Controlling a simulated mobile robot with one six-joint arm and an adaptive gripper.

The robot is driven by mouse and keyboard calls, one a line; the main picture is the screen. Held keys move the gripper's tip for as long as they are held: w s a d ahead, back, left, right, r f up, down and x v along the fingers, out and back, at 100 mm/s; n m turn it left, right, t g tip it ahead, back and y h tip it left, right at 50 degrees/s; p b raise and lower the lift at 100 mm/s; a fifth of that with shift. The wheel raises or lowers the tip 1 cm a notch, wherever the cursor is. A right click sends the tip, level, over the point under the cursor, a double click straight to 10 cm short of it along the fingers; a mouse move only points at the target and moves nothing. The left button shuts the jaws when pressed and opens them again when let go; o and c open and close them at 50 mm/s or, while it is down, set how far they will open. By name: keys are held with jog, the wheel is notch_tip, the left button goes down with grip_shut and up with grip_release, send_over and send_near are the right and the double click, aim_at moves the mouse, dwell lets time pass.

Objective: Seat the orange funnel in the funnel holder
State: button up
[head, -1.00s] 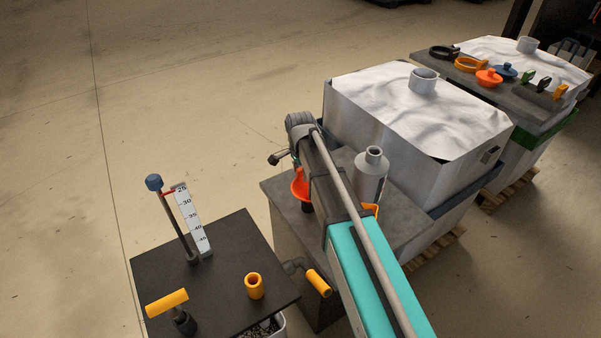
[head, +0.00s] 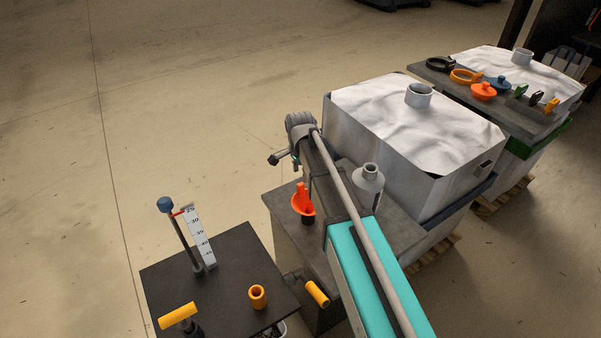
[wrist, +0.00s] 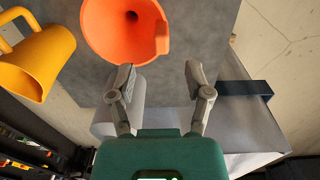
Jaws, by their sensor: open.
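I cannot tell how deep the spout sits. In the wrist view the funnel (wrist: 122,28) is seen into its mouth at the top, beyond the left finger. My gripper (wrist: 160,74) is open and empty, with the funnel's rim close to the left fingertip but not between the fingers.
A yellow jug (wrist: 38,62) is left of the funnel in the wrist view. A white-covered container (head: 400,125) stands behind. A dark table (head: 215,275) with gauge and yellow parts is at front left.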

jog(key=w+d+r+p, duration=0.2)
jog(key=d+r+p, duration=0.5)
jog(key=w+d+r+p, duration=0.2)
jog(key=d+r+p, duration=0.5)
jog(key=d+r, duration=0.1)
jog(key=shift+w+d+p, duration=0.15)
jog(key=shift+w+p, duration=0.15)
jog(key=shift+p, duration=0.05)
dwell(0.3)
jog(key=shift+s+r, duration=0.1)
dwell(0.8)
jog(key=s+d+f+n+b, duration=0.2)
jog(key=s+n, duration=0.3)
jog(key=s, duration=0.6)
jog(key=s+d+f+n+b, duration=0.2)
jog(key=s+n, duration=0.4)
jog(key=s, duration=0.5)
jog(key=shift+s, duration=0.2)
